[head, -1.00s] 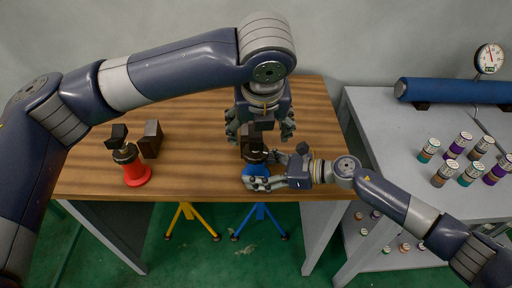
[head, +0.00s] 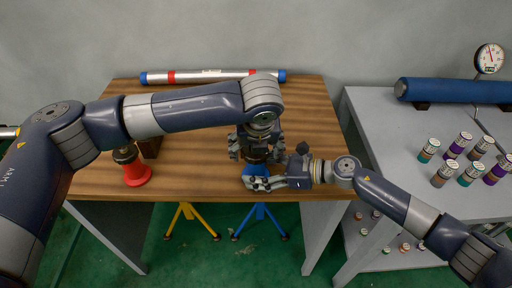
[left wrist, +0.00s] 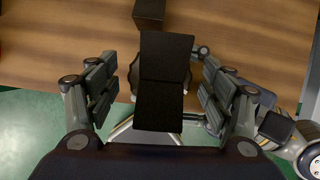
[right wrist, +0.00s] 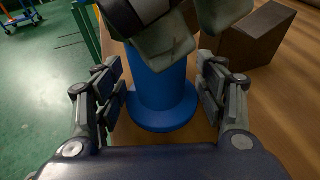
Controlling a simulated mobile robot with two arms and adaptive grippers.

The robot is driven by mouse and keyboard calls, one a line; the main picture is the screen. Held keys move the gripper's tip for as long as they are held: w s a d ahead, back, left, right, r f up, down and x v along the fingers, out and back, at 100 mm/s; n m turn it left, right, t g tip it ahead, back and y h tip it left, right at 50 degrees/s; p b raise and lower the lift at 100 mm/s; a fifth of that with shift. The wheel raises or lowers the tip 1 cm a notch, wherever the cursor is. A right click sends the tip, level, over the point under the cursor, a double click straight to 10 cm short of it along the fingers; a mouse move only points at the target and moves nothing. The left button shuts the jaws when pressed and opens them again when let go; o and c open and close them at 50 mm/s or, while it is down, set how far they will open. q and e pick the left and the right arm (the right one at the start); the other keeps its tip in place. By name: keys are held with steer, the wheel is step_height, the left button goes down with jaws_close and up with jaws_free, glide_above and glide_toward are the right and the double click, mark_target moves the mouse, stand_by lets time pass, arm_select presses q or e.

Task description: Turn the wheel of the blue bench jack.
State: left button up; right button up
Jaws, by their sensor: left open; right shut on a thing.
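The blue bench jack (head: 256,169) stands near the front edge of the wooden table. Its blue column (right wrist: 160,90) rises between my right gripper's fingers in the right wrist view. My right gripper (head: 256,183) is shut on this lower body from the front right. Grey lobes of the wheel (right wrist: 168,48) show above the column. The jack's black head (left wrist: 165,85) lies between the fingers of my left gripper (left wrist: 160,95), with gaps on both sides. My left gripper (head: 256,150) is open above the jack and hides most of its head and wheel in the head view.
A red jack (head: 136,175) stands at the table's left, partly behind my left arm. A dark block (right wrist: 250,35) sits behind the blue jack. A silver pipe (head: 215,76) lies along the table's back. A grey bench (head: 390,130) with several cans is at right.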

arm_select(q)
steer(key=c, duration=1.1)
steer(key=shift+o, duration=0.2)
steer(key=shift+d+n+y, duration=0.15)
steer(key=shift+n+y, duration=0.25)
steer(key=shift+n, duration=0.8)
steer(key=shift+n+y, duration=0.5)
steer(key=shift+n, duration=0.8)
steer(key=o, duration=1.1)
steer(key=shift+g, duration=0.3)
steer(key=shift+c, duration=0.2)
steer(key=v, duration=1.2)
